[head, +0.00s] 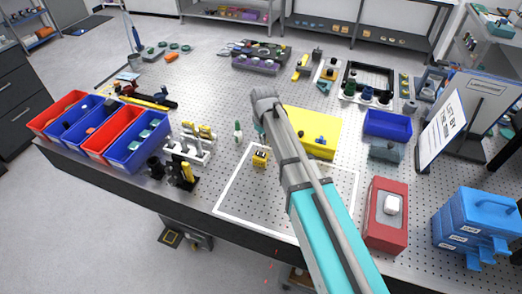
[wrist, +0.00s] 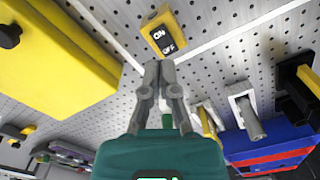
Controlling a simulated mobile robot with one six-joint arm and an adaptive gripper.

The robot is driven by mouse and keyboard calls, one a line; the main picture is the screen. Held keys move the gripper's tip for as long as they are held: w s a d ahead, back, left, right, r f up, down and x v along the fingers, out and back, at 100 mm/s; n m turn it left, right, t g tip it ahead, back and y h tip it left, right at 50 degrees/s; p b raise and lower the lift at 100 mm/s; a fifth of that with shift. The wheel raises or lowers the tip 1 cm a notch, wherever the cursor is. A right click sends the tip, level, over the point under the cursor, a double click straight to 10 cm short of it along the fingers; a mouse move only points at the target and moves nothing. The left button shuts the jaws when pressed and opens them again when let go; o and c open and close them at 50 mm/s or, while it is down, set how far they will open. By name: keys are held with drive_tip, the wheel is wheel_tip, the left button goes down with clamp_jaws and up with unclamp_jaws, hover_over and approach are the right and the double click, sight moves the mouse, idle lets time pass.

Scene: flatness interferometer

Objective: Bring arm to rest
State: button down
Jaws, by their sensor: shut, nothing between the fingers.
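My arm reaches from the bottom of the head view across the perforated table. Most of my gripper is hidden behind the arm in that view; only a bit of teal shows beside the arm. In the wrist view my gripper (wrist: 160,68) has its two grey fingers together, with nothing seen between them. A yellow block with an ON/OFF switch (wrist: 163,38) lies just beyond the fingertips in that picture, apart from them. The same switch block (head: 260,158) sits on the table left of my arm in the head view.
A yellow box (head: 326,124) stands right of my arm. A red box (head: 386,238) and blue drawer unit (head: 478,222) stand front right. Red and blue bins (head: 112,132) line the left edge. A small green item (head: 238,133) stands near the switch. White lines mark the table.

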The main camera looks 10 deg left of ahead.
drive_tip(key=shift+r+p, duration=0.3)
drive_tip(key=shift+r, duration=0.25)
drive_tip(key=shift+d, duration=0.1)
drive_tip(key=s+d+m, duration=0.3)
drive_tip(key=s+d, duration=0.1)
drive_tip(key=d, duration=0.6)
drive_tip(key=s+d+f+m+b, duration=0.1)
drive_tip(key=s+d+m, duration=0.3)
drive_tip(key=d, duration=0.7)
drive_tip(key=s+d+f+m+b, duration=0.1)
drive_tip(key=s+d+m, duration=0.2)
drive_tip(key=d, duration=0.8)
drive_tip(key=shift+s+d, duration=0.15)
drive_tip(key=shift+s, duration=0.75)
